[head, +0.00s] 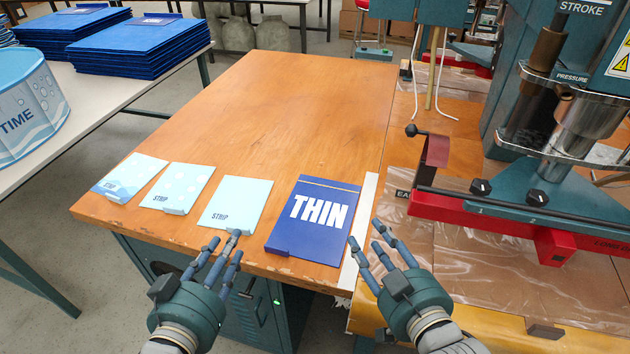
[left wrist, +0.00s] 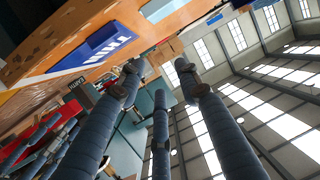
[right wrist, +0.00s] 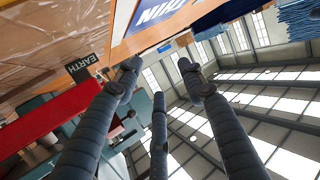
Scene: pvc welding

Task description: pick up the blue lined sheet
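Several flat sheets lie in a row on the wooden table. The dark blue sheet (head: 283,234) has "THIN" in white and a thin line near its top edge; it also shows in the left wrist view (left wrist: 84,58). To its left are a plain light blue sheet (head: 240,197), a dotted one (head: 180,184) and one with a wave pattern (head: 127,173). My left gripper (head: 226,245) is open and empty at the table's front edge, one fingertip overlapping the plain light blue sheet's lower edge in view. My right gripper (head: 367,237) is open and empty, right of the dark blue sheet.
A white strip (head: 363,215) lies right of the dark blue sheet. A press with a red base (head: 480,215) and clear film (head: 490,265) occupy the right side. Stacks of blue sheets (head: 125,48) and a round "TIME" item (head: 28,105) stand on the left table. The wooden table's back is clear.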

